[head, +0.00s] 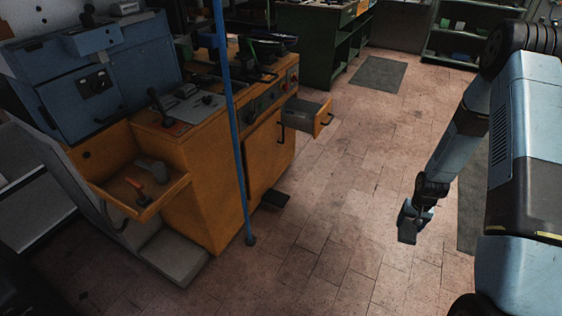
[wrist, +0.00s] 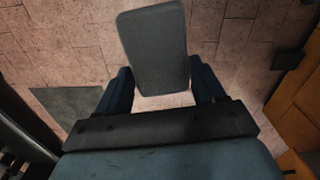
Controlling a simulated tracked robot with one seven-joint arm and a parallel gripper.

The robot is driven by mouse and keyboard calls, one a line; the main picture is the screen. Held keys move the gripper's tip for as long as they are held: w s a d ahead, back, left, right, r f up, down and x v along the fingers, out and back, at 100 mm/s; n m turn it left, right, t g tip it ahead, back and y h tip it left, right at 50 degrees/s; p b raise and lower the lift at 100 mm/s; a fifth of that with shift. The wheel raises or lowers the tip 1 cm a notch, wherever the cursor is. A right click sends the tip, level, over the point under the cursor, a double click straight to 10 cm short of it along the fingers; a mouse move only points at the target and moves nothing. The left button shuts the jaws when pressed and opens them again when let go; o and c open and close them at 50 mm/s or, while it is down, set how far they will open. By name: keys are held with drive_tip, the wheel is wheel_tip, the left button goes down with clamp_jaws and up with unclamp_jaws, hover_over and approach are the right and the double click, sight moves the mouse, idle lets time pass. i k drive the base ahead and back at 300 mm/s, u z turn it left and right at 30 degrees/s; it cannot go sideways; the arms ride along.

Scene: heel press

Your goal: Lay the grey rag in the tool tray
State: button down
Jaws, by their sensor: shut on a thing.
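My gripper (head: 413,212) hangs over the open floor at the right of the head view, shut on the grey rag (wrist: 155,45). In the wrist view the rag is a flat, stiff-looking grey rectangle between the two dark fingers, sticking out past them. The rag also shows small at the gripper's tip in the head view (head: 407,237). An orange open tray (head: 163,203), which looks like the tool tray, juts from the left end of the machine. A red-handled tool and a grey item lie in it. The gripper is far right of this tray.
A blue upright pole (head: 236,140) stands in front of the orange machine (head: 215,195), between tray and gripper. An open drawer (head: 305,115) juts from the machine's right side. A black pedal (head: 275,200) sits low beside it. The tiled floor between is clear.

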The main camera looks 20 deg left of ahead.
sight(122, 186)
drive_tip(key=u, duration=0.35)
drive_tip(key=k, duration=0.15)
drive_tip(key=z, duration=2.25)
drive_tip(key=i, duration=0.15)
drive_tip(key=u, duration=3.15)
